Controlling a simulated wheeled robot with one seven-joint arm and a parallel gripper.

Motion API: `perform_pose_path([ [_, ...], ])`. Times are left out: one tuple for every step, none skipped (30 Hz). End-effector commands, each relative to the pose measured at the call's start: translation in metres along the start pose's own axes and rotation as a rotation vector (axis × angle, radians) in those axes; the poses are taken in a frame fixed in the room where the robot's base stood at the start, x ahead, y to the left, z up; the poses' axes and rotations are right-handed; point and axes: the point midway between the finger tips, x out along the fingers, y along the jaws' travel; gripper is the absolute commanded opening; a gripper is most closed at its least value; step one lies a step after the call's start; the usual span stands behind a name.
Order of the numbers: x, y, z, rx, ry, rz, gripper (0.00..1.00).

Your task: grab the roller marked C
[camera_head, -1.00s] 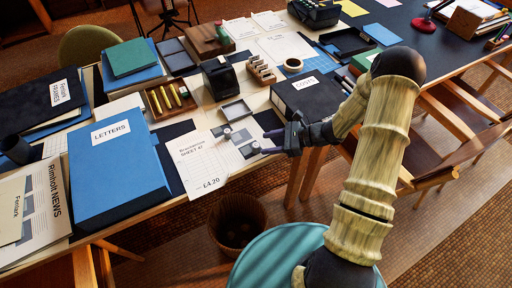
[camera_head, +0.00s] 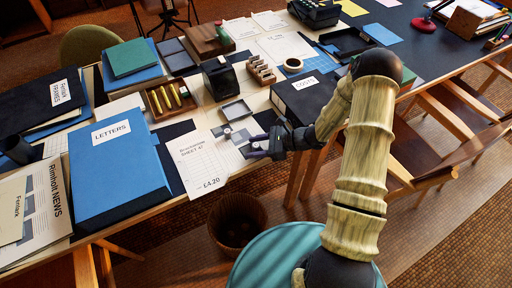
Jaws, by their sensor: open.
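I cannot read a letter C on anything, so I cannot tell which thing is the roller marked C. Three yellow cylinders (camera_head: 170,97) lie side by side in a wooden tray on the table; any marks on them are too small to read. My gripper (camera_head: 249,143) is open over the right part of a white sheet (camera_head: 203,168) near the table's front edge. Small grey and dark shapes (camera_head: 222,131) show on the sheet just left of my fingers; I cannot tell whether they are printed or solid. My gripper partly hides this area.
A blue LETTERS folder (camera_head: 118,155) lies to the left. A dark COSTS box file (camera_head: 304,97) stands close behind my wrist. A small grey tray (camera_head: 236,110) and a black upright holder (camera_head: 221,79) are behind the sheet. A waste bin (camera_head: 237,222) stands below the table edge.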

Motion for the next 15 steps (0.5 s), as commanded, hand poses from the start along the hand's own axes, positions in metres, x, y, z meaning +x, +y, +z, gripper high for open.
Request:
perform_pose_path([
  [-0.0001, 0.0000, 0.0000, 0.000, 0.000, 0.000, 0.50],
  [-0.0001, 0.0000, 0.0000, 0.000, 0.000, 0.000, 0.44],
  [-0.0001, 0.0000, 0.0000, 0.000, 0.000, 0.000, 0.37],
  [-0.0001, 0.0000, 0.0001, 0.000, 0.000, 0.000, 0.31],
  [-0.0001, 0.0000, 0.0001, 0.000, 0.000, 0.000, 0.25],
  [-0.0002, -0.0001, 0.0000, 0.000, 0.000, 0.000, 0.17],
  [-0.0002, -0.0001, 0.0001, 0.000, 0.000, 0.000, 0.11],
  [-0.0002, -0.0001, 0.0001, 0.000, 0.000, 0.000, 0.05],
  [-0.0002, -0.0001, 0.0001, 0.000, 0.000, 0.000, 0.00],
  [-0.0002, -0.0001, 0.0004, 0.000, -0.001, 0.000, 0.00],
  [-0.0002, -0.0001, 0.0004, 0.000, -0.001, 0.000, 0.00],
  [-0.0001, -0.0001, 0.0004, 0.000, -0.001, 0.000, 0.00],
  [-0.0001, -0.0001, 0.0004, 0.000, -0.001, 0.000, 0.00],
  [-0.0001, -0.0001, 0.0004, 0.000, -0.001, 0.000, 0.00],
  [-0.0002, -0.0001, 0.0005, -0.001, -0.001, 0.000, 0.00],
])
